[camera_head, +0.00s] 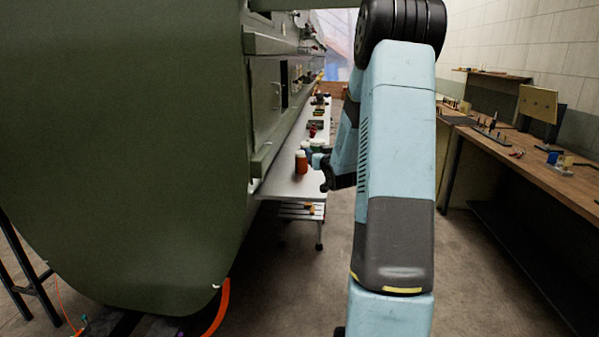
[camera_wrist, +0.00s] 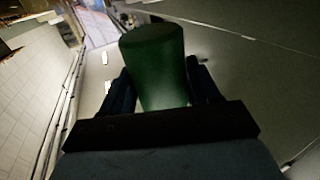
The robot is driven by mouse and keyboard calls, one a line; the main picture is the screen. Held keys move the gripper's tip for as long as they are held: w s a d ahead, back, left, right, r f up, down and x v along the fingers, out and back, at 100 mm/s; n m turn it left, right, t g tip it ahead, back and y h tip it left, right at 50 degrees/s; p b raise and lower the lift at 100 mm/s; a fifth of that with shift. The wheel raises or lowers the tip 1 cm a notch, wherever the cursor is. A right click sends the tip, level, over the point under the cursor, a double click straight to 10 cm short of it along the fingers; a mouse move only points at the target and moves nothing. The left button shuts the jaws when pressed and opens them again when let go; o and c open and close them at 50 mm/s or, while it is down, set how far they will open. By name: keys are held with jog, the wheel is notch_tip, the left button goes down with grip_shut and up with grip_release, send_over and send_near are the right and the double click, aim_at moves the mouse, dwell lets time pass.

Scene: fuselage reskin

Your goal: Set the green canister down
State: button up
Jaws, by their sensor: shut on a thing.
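The green canister (camera_wrist: 158,65) fills the middle of the wrist view, between the two dark fingers of my gripper (camera_wrist: 162,88). My gripper is shut on it. The canister's far end faces away from the wrist camera, so I cannot tell whether it touches a surface. In the head view my arm reaches down to the near end of a long narrow white table (camera_head: 288,187). My gripper there is small and partly hidden by my own arm, and the canister cannot be made out clearly.
Several small items line the table farther back. The big green fuselage panel (camera_head: 130,150) borders the table on the left. A wooden workbench (camera_head: 540,170) runs along the right.

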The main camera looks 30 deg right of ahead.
jog(key=w+a+f, duration=0.1)
jog(key=f, duration=0.1)
jog(key=w+a+f, duration=0.3)
jog(key=f, duration=0.1)
jog(key=shift+w+a+f, duration=0.2)
jog(key=shift+w+a, duration=0.1)
jog(key=shift+w, duration=0.05)
jog(key=f, duration=0.3)
jog(key=shift+w+a+f, duration=0.15)
jog(key=shift+w+f, duration=0.05)
jog(key=shift+f, duration=0.1)
jog(key=o, duration=1.1)
